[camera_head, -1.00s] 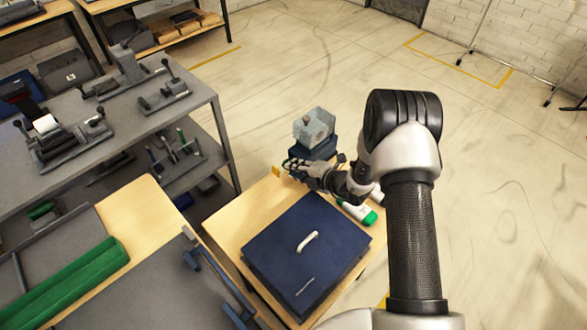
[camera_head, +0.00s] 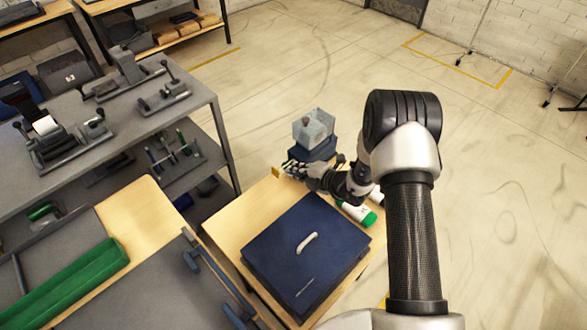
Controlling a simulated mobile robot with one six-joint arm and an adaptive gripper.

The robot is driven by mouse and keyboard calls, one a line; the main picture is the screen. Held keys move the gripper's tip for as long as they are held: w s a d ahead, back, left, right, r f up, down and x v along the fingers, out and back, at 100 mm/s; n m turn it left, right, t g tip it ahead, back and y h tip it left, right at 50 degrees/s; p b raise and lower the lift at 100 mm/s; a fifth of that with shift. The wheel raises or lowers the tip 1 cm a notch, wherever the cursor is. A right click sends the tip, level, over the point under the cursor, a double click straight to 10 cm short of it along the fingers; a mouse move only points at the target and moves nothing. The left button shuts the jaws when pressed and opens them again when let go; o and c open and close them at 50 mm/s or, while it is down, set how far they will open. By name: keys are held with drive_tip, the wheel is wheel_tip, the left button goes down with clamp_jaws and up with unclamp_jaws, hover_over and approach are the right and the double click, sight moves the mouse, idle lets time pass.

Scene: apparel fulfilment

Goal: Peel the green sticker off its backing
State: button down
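My gripper (camera_head: 291,168) is at the far edge of the small wooden table (camera_head: 232,218), its fingers pointing left. It is small in the view, and I cannot tell whether its fingers are open or shut or hold anything. I cannot make out a green sticker or its backing clearly. A faint greenish tint shows around the fingers, but I cannot tell what it is. A white cylinder with a green end (camera_head: 357,214) lies on the table to the right, partly hidden by my arm.
A dark blue case (camera_head: 285,262) with a pale handle covers much of the table. A translucent grey block (camera_head: 313,127) sits on a blue base (camera_head: 314,150) behind my gripper. A grey bench (camera_head: 185,75) with tools stands left.

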drive_tip(key=shift+r+p, duration=0.3)
drive_tip(key=shift+r, duration=0.3)
drive_tip(key=s+d+r+p, duration=0.3)
drive_tip(key=r+p, duration=0.1)
drive_tip(key=r, duration=0.1)
drive_tip(key=shift+s+d, duration=0.25)
drive_tip(key=shift+d, duration=0.05)
drive_tip(key=shift+f, duration=0.1)
